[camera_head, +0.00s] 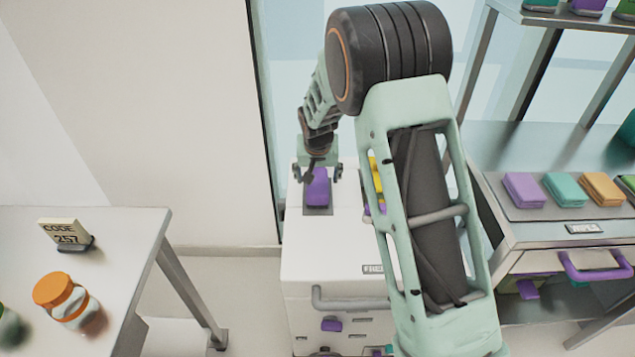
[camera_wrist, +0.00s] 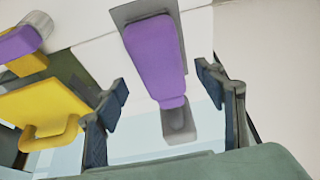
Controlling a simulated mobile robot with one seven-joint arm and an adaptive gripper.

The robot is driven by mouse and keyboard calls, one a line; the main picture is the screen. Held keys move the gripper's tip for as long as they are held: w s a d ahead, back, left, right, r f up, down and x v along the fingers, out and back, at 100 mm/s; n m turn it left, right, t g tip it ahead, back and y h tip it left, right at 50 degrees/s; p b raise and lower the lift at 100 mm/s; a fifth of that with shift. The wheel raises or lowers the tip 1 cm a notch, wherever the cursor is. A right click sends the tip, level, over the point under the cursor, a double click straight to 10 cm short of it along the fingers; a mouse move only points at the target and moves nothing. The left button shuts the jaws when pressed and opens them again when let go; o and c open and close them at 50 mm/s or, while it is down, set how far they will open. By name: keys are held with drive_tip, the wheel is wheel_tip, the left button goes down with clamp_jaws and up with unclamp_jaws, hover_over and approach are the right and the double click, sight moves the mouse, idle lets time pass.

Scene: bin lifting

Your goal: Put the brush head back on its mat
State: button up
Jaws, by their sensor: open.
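The purple brush head (camera_head: 317,190) lies over a dark grey mat (camera_head: 317,211) on top of the white cabinet. In the wrist view the brush head (camera_wrist: 153,55) is long and tapers toward a dark grey piece (camera_wrist: 178,119); grey mat (camera_wrist: 127,13) shows around its ends. My gripper (camera_head: 319,174) is pointed down at the brush head. In the wrist view my gripper's fingers (camera_wrist: 163,82) are spread wide, one on each side, with a visible gap to the purple part. Whether the brush head is fully flat on the mat I cannot tell.
A yellow bin (camera_wrist: 42,108) with a handle and another purple item (camera_wrist: 20,43) sit close beside the brush head. A table (camera_head: 120,225) with a code sign (camera_head: 66,234) and a jar (camera_head: 66,298) stands left.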

drive_tip(key=v, duration=0.6)
drive_tip(key=shift+s+r, duration=0.15)
drive_tip(key=shift+r, duration=0.25)
